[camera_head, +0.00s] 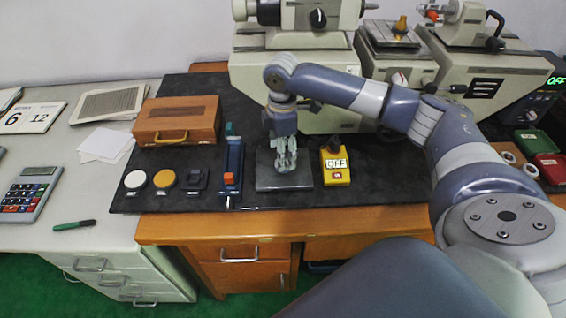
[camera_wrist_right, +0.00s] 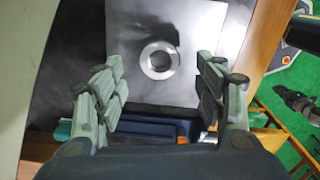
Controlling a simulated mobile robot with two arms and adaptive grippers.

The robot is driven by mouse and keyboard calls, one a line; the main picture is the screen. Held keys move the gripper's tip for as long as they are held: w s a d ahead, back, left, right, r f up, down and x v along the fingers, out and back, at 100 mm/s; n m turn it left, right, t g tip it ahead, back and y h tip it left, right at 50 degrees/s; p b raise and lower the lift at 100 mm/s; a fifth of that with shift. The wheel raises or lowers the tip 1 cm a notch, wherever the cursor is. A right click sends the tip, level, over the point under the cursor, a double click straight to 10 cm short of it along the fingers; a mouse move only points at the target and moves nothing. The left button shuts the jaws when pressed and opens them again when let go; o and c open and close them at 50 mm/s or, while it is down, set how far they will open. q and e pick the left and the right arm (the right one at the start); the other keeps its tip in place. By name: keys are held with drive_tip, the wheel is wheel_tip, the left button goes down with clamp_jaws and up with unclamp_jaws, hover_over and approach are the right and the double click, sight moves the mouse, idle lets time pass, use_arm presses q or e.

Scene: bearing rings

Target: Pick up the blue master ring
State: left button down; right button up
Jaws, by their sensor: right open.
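A silver-grey metal ring (camera_wrist_right: 160,59) lies flat on a grey square plate (camera_wrist_right: 205,25) in the right wrist view. No ring that is clearly blue shows in either view. My right gripper (camera_wrist_right: 160,75) is open and points down, with the ring framed between its two fingers and apart from them. In the head view my right gripper (camera_head: 286,162) is over the grey plate (camera_head: 300,184), and its fingers hide the ring there.
Left of the plate stands a blue slide fixture (camera_head: 234,160) with an orange block. A wooden case (camera_head: 176,120), white disc (camera_head: 135,179) and yellow disc (camera_head: 165,178) are further left. Large machines (camera_head: 300,75) stand behind.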

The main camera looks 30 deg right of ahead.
wheel_tip(320, 180, down, 3)
drive_tip(key=shift+s+d+r, duration=0.1)
drive_tip(key=shift+r, duration=0.1)
drive_tip(key=shift+f+p, duration=0.3)
drive_tip(key=shift+f, duration=0.2)
drive_tip(key=c, duration=1.2)
use_arm(q)
drive_tip(key=shift+w+r, duration=0.5)
drive_tip(key=shift+w, duration=0.15)
drive_tip(key=shift+w, duration=0.1)
